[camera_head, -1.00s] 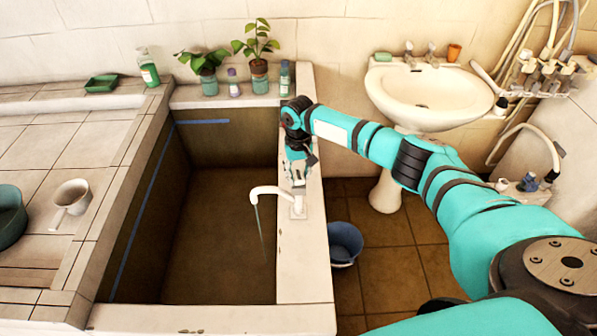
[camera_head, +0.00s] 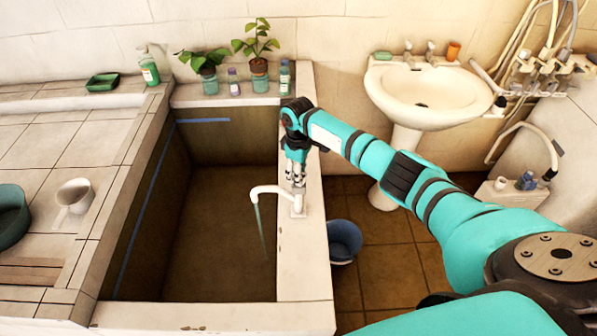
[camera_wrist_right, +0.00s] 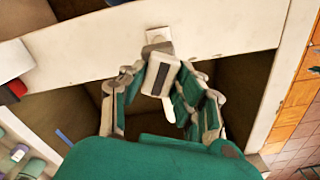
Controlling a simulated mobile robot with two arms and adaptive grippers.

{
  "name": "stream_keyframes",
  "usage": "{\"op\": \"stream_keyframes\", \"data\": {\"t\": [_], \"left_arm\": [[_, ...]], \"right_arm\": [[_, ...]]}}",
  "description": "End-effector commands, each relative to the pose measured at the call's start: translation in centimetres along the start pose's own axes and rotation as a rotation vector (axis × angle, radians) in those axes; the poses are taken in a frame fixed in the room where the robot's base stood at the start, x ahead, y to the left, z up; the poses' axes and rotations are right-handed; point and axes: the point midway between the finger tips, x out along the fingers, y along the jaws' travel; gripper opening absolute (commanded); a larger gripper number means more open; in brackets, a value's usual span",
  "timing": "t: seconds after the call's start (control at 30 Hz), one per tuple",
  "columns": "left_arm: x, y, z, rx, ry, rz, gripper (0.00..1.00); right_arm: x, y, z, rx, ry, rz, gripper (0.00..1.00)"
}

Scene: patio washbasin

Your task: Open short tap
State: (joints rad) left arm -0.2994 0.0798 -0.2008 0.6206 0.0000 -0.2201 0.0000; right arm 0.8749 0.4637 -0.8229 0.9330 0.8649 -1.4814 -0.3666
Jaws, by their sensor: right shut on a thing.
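The short tap (camera_head: 272,191) is white and stands on the right wall of the deep basin, its spout pointing left over the basin. A thin bluish stream (camera_head: 261,232) runs down from the spout's mouth. My right gripper (camera_head: 296,180) is above the tap's base, pointing down. In the right wrist view, my right gripper (camera_wrist_right: 160,80) has its fingers on both sides of the tap's pale handle (camera_wrist_right: 159,73), which has a dark stripe, and is shut on it. My left gripper is in neither view.
A blue bucket (camera_head: 344,241) stands on the floor right of the basin wall. A white washbasin (camera_head: 428,93) is at the back right. Potted plants (camera_head: 258,70) and small bottles (camera_head: 233,83) line the back ledge. A white mug (camera_head: 75,198) is on the left counter.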

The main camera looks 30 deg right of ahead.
Motion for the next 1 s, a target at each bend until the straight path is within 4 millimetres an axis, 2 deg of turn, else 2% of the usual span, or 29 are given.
{"op": "stream_keyframes", "data": {"t": [0.5,1.0], "left_arm": [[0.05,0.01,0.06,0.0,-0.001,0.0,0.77],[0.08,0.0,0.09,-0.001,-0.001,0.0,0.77]], "right_arm": [[-0.2,0.11,-0.17,-0.394,0.005,0.004,0.0],[-0.28,0.14,-0.21,-0.506,0.006,0.006,0.0]]}}
